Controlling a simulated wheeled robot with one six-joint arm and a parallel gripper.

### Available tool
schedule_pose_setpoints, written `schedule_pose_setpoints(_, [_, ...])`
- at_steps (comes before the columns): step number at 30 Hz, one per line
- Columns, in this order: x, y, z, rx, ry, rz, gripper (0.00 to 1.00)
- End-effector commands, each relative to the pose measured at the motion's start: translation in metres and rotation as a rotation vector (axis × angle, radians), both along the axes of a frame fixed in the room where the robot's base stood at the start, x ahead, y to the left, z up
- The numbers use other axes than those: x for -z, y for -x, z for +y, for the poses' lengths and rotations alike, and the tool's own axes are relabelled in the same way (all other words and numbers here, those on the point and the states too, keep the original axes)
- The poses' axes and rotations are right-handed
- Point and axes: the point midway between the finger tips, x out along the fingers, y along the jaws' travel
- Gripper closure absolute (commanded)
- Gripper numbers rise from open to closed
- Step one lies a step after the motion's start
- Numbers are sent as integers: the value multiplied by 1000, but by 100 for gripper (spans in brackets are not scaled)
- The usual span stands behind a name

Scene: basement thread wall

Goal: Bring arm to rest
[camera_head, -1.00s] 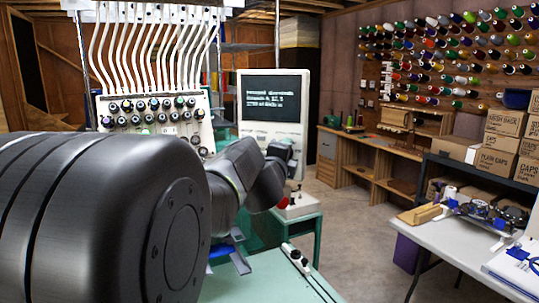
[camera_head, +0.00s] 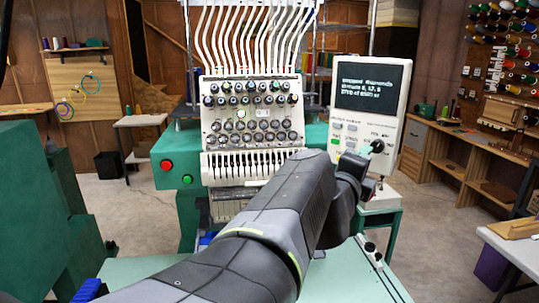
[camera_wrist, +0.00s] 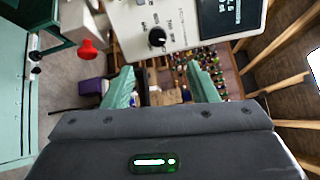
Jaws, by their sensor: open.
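My arm (camera_head: 270,220) reaches forward from the bottom of the head view toward the right side of the embroidery machine (camera_head: 250,130). In the wrist view my gripper (camera_wrist: 160,72) shows two green fingers set well apart. It is open, with nothing between them. The control panel (camera_wrist: 180,15) with its black knob lies beyond the fingers, at the top of that view.
A red button (camera_wrist: 87,50) shows left of the gripper in the wrist view. A green table (camera_head: 350,275) lies below the arm. A white table (camera_head: 515,250) stands at right, a thread wall (camera_head: 505,55) behind it. Floor (camera_head: 150,215) is open at left.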

Motion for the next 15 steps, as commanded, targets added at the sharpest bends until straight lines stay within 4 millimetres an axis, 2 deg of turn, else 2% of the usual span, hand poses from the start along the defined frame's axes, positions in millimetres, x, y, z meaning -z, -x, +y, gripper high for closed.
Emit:
schedule_pose_setpoints(10, [0, -1, -1, 0, 0, 0, 47])
schedule_pose_setpoints(15, [2, -10, -8, 2, 1, 1, 47])
